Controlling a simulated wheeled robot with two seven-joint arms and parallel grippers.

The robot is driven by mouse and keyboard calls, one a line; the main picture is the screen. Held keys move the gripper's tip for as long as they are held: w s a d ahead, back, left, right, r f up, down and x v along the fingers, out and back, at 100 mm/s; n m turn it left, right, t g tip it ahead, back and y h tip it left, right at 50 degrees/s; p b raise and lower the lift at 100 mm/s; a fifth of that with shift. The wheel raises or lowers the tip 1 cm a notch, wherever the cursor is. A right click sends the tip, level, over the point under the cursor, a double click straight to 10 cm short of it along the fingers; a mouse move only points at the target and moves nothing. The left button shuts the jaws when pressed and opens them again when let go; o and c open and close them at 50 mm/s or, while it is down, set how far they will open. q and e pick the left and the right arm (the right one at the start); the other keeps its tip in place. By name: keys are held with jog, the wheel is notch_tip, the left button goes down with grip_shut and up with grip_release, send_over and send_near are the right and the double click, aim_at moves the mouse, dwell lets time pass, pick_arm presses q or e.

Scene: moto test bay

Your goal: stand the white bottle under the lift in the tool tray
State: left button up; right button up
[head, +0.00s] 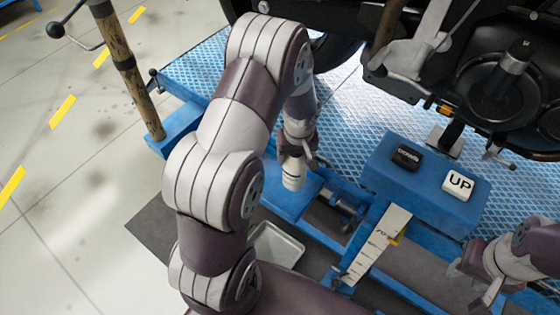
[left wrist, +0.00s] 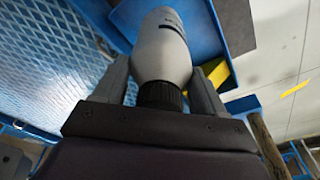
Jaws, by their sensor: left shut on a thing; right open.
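The white bottle (left wrist: 162,50) is between the fingers of my left gripper (left wrist: 165,80) in the left wrist view, with its black cap end nearest the palm. In the head view the white bottle (head: 293,173) hangs below my left gripper (head: 298,155), over the blue lift frame. My left gripper is shut on it. A pale tray (head: 277,246), likely the tool tray, lies on the floor mat below and left of the bottle; my left arm hides part of it. My right gripper (head: 478,280) is open and empty at the lower right.
The blue lift (head: 340,120) carries a motorcycle (head: 480,60) at the upper right. A blue control box (head: 425,180) with a black button and a white UP button stands right of the bottle. A wooden-handled lever (head: 130,75) rises at the left. Open floor lies left.

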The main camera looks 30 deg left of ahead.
pick_arm(q)
notch_tip(320, 180, down, 7)
jog(key=shift+s+r, duration=0.1)
jog(key=shift+s+d+r, duration=0.1)
jog(key=shift+f+b, duration=0.2)
jog(key=shift+b, duration=0.25)
jog(key=o, duration=1.7)
